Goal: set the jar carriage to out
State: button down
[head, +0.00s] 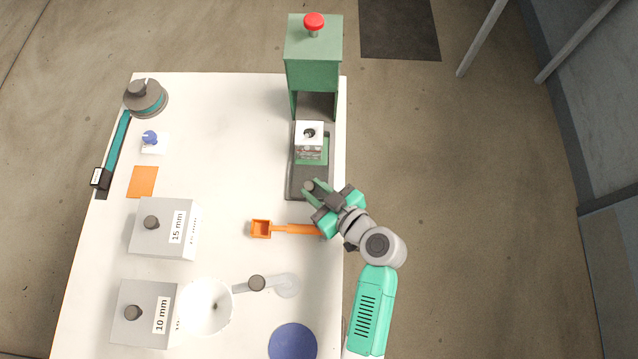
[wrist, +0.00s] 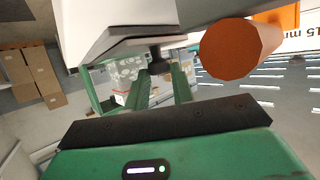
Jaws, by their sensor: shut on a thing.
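The jar carriage (head: 312,158) is a green slide on a dark grey track in front of the green press (head: 314,66). It carries a pale block with a dark round hole (head: 309,136), which stands just outside the press opening. My gripper (head: 308,187) reaches in from the lower right at the near end of the track. It is shut on the carriage's dark knob, which shows in the wrist view (wrist: 158,58) beyond the two green fingers (wrist: 160,88). The fingers partly hide the knob and the near end of the slide.
A red button (head: 314,21) tops the press. Boxes marked 15 mm (head: 150,240) and 10 mm (head: 130,330) stand at left.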

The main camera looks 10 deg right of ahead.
jog(key=shift+r, duration=0.1)
jog(key=c, duration=1.2)
grip_release()
jog(key=shift+s, duration=0.2)
jog(key=v, duration=0.7)
jog(key=shift+s+d+p, duration=0.15)
jog(key=shift+s+p, duration=0.15)
jog(key=shift+s, duration=0.05)
